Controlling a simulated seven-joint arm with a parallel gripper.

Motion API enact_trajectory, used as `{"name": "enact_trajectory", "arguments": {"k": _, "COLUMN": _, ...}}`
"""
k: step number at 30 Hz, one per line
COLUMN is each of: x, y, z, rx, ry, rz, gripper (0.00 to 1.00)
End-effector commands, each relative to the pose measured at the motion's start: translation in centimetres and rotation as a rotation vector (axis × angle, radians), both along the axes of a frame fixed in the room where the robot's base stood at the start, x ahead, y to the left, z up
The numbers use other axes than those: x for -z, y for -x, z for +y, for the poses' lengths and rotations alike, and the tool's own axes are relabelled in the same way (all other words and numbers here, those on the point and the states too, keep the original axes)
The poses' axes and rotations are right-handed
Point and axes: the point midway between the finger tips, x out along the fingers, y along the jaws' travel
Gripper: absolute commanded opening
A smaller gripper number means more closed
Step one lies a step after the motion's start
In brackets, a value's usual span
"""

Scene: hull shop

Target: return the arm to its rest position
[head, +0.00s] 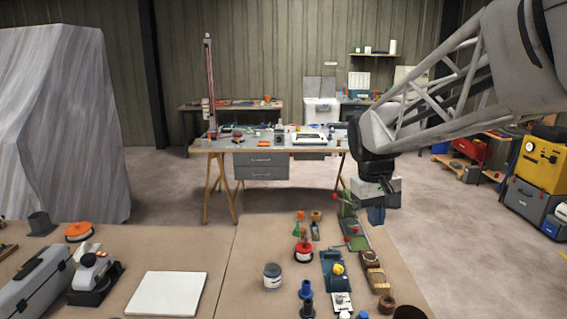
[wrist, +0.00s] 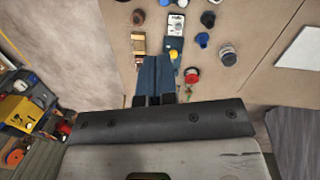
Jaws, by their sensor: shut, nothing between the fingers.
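My gripper (head: 376,215) hangs at the right of the head view, pointing down, over the far right edge of the near bench. Its blue fingers are together with nothing between them. In the wrist view, the shut fingers (wrist: 155,75) point toward the bench top and its small items. My grey lattice arm reaches in from the upper right of the head view.
The near bench (head: 215,262) holds a white plate (head: 167,293), a jar (head: 272,277), a blue tray (head: 336,268), a green tool (head: 352,230) and a grey toolbox (head: 32,285). A trestle table (head: 228,148) stands behind. Floor (head: 450,230) is clear at right.

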Motion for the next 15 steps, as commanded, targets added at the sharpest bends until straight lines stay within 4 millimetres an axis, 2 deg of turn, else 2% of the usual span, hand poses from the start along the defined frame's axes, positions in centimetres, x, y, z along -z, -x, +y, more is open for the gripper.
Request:
{"name": "enact_trajectory", "arguments": {"k": 3, "x": 0.0, "y": 3.0, "z": 0.2, "rx": 0.021, "ry": -0.012, "rz": -0.033, "gripper": 0.00}}
{"name": "enact_trajectory", "arguments": {"k": 15, "x": 1.6, "y": 12.4, "z": 0.9, "rx": 0.095, "ry": -0.056, "rz": -0.138, "gripper": 0.00}}
